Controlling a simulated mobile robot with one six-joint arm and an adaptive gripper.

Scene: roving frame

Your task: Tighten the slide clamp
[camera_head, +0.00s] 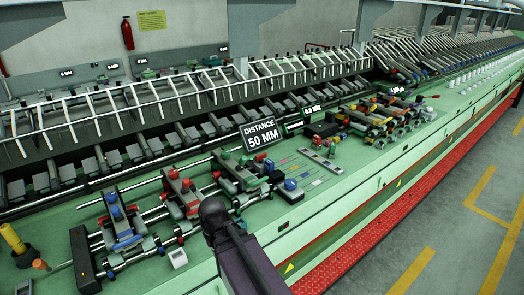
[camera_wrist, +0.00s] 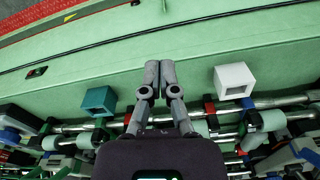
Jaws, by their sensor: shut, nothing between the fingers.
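Several clamp units sit on steel rails on the green bench: one with blue knobs (camera_head: 122,228), one red (camera_head: 182,193), and one green and red (camera_head: 238,172). I cannot tell which is the slide clamp. My gripper (camera_wrist: 160,74) is shut and empty in the wrist view, its fingertips together over bare green bench top. The rails (camera_wrist: 225,105) run crosswise behind the fingertips, with red and blue parts on them. In the head view my dark arm covers part of the bench right of the red unit, and I cannot make out the fingertips there.
A teal block (camera_wrist: 99,101) and a white block (camera_wrist: 234,80) stand on either side of my fingers. A "DISTANCE 50 MM" sign (camera_head: 263,136) stands above the rails. A red floor strip (camera_head: 365,240) runs along the bench front. The grey floor (camera_head: 440,200) is clear.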

